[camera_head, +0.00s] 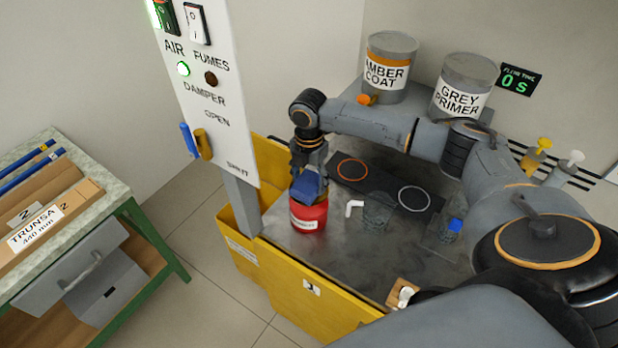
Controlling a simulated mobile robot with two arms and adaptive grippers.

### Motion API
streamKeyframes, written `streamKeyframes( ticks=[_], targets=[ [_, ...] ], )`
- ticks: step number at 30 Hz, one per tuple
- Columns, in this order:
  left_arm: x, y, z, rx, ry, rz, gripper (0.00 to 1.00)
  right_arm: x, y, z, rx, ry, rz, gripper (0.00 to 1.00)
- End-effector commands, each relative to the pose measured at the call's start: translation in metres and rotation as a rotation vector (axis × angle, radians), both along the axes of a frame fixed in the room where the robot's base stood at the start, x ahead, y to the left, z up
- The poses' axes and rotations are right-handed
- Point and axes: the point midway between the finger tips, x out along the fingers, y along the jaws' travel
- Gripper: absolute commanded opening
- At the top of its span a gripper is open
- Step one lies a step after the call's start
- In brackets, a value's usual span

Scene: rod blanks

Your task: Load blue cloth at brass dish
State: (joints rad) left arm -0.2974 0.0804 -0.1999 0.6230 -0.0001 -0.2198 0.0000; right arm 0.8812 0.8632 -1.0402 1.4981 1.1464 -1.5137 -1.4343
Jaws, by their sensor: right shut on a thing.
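My right gripper (309,172) points down over the red can (309,216) at the left of the metal bench top. It is shut on the blue cloth (308,188), which hangs bunched below the fingers at the top of the can. The can has a white label and stands upright. The brass dish cannot be made out; the cloth and gripper cover the can's top. I cannot tell whether the cloth touches the can. My left gripper is not in view.
A white control panel (210,95) on a post stands just left of the can. A clear beaker (377,212), a white bent piece (353,208) and a blue-topped jar (452,230) are to the right. Amber coat (390,70) and grey primer (462,92) tins stand behind.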

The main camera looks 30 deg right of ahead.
Motion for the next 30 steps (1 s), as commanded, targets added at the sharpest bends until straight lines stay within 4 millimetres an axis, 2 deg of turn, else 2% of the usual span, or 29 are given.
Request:
streamKeyframes(
  ticks=[30],
  targets=[
    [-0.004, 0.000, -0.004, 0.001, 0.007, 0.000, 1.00, 0.000, 0.000, -0.013, 0.000, 0.000, 0.000, 0.38]
  ],
)
